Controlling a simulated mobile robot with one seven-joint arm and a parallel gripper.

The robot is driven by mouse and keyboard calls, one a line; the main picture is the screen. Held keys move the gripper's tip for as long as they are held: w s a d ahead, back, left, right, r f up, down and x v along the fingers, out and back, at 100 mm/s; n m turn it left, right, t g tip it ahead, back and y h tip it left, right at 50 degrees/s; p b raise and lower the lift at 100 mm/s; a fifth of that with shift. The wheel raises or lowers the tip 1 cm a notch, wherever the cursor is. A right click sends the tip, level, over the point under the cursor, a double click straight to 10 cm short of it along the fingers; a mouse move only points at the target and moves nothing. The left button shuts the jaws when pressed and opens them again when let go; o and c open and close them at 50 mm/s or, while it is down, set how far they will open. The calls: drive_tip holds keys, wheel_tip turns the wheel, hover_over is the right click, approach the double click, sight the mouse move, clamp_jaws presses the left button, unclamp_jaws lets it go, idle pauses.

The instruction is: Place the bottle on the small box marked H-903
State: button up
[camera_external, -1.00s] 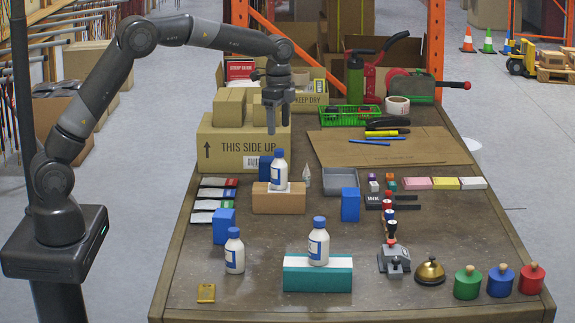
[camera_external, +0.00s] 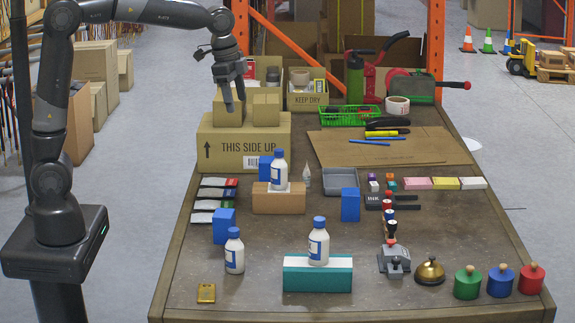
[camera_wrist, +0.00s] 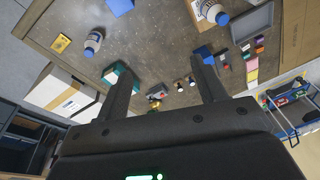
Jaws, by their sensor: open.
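Three white bottles with blue caps stand upright. One bottle (camera_external: 279,170) is on a small brown box (camera_external: 278,201), one bottle (camera_external: 318,244) is on a teal and white box (camera_external: 318,279), and one bottle (camera_external: 234,252) is on the tabletop at the left. I cannot read H-903 on any box. My gripper (camera_external: 234,106) is open and empty, above the cardboard boxes at the back left and apart from every bottle. In the wrist view, my gripper's fingers (camera_wrist: 165,85) are spread, with the tabletop bottle (camera_wrist: 93,42) and brown-box bottle (camera_wrist: 213,12) beyond them.
A large THIS SIDE UP carton (camera_external: 225,152) carries smaller cartons. Blue boxes (camera_external: 350,205) stand around the brown box. A grey tray (camera_external: 339,182), stamps (camera_external: 390,230), a bell (camera_external: 430,272) and coloured weights (camera_external: 501,281) occupy the right side. Bare tabletop (camera_external: 265,235) lies centre-left.

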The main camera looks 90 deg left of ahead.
drive_tip(key=s+d+f+n+t, duration=0.1)
drive_tip(key=s+d+f, duration=0.1)
drive_tip(key=s+d, duration=0.5)
drive_tip(key=s+d+f+n+t, duration=0.2)
drive_tip(key=s+d, duration=0.4)
drive_tip(key=s, duration=1.1)
drive_tip(key=shift+s+d+h, duration=0.2)
drive_tip(key=shift+d+h, duration=0.1)
drive_tip(key=shift+d, duration=0.1)
drive_tip(key=shift+o, duration=0.2)
idle(3.1)
drive_tip(key=shift+o, duration=0.6)
